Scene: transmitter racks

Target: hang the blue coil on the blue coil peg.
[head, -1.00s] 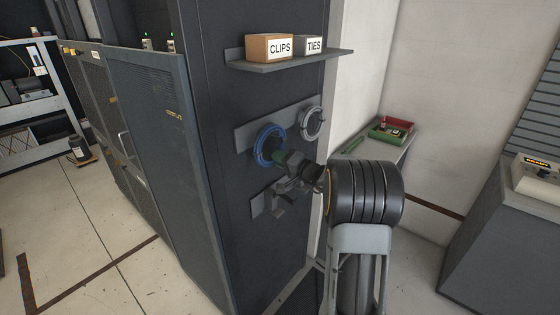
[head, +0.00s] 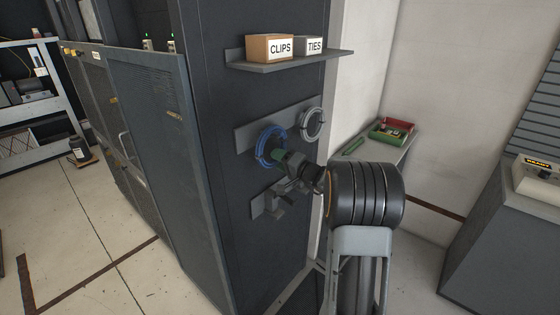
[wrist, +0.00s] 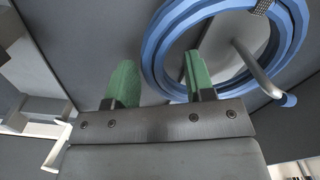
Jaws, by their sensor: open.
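The blue coil (head: 262,148) is against the wall plate on the dark cabinet side. In the wrist view the blue coil (wrist: 153,50) surrounds a grey peg (wrist: 252,66) with a blue tip (wrist: 289,100). The peg passes through the loop, and its tip stands out in front of the ring. My gripper (head: 279,156) is in front of the coil in the head view.
A pale grey coil (head: 312,123) hangs to the right on the same plate (head: 243,140). Above is a shelf (head: 290,62) with a CLIPS box (head: 270,47) and a TIES box (head: 308,45). A lower bracket (head: 257,207) is below my gripper.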

